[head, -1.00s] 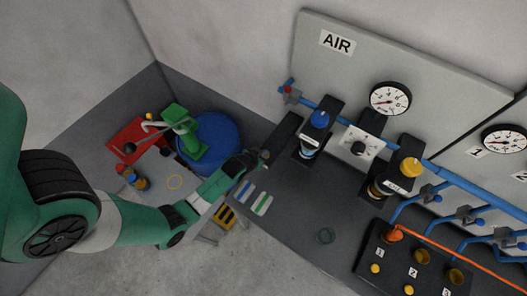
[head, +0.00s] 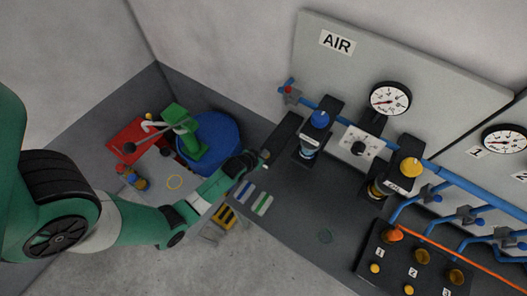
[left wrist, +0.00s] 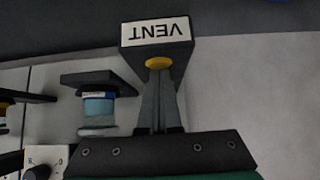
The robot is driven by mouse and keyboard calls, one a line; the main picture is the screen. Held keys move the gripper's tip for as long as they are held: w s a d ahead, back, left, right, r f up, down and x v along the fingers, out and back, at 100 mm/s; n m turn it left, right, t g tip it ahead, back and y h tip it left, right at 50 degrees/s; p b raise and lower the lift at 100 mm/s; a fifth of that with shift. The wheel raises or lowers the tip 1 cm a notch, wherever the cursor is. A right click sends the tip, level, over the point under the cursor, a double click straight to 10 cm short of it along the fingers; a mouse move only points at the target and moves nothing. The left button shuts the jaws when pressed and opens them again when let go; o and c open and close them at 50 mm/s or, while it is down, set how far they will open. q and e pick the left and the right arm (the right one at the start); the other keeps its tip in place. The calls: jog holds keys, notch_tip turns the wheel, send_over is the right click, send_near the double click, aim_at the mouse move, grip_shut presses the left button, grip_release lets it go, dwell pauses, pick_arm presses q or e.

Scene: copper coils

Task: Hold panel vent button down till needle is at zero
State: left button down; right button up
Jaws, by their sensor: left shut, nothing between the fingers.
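The black vent block (left wrist: 156,45) fills the upper middle of the left wrist view, with its white VENT label upside down. Its yellow button (left wrist: 158,62) faces my left gripper (left wrist: 158,72). The fingers are shut and empty, with their tips at the button and seemingly touching it. How far the button is pressed in is hidden. In the head view my left gripper (head: 264,157) is at the dark block left of the first filter. The AIR panel's round gauge (head: 390,98) shows a thin dark needle, too small to read surely. My right gripper is not in view.
A blue-topped regulator (head: 320,120) and a yellow-topped one (head: 410,167) stand on the blue pipe. A button box (head: 415,265) sits at the lower right. A green hand press (head: 185,135) and blue drum (head: 215,140) are behind my left arm. The middle bench is mostly clear.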

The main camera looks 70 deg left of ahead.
pick_arm(q)
jog(key=shift+s+d+f, duration=0.25)
jog(key=shift+s+f, duration=0.15)
jog(key=shift+f, duration=0.2)
notch_tip(320, 180, up, 6)
jog(key=p, duration=0.4)
jog(key=shift+p, duration=0.3)
jog(key=v, duration=0.8)
jog(key=shift+s+d+r+p, duration=0.15)
jog(key=shift+r+p, duration=0.15)
jog(key=shift+p, duration=0.05)
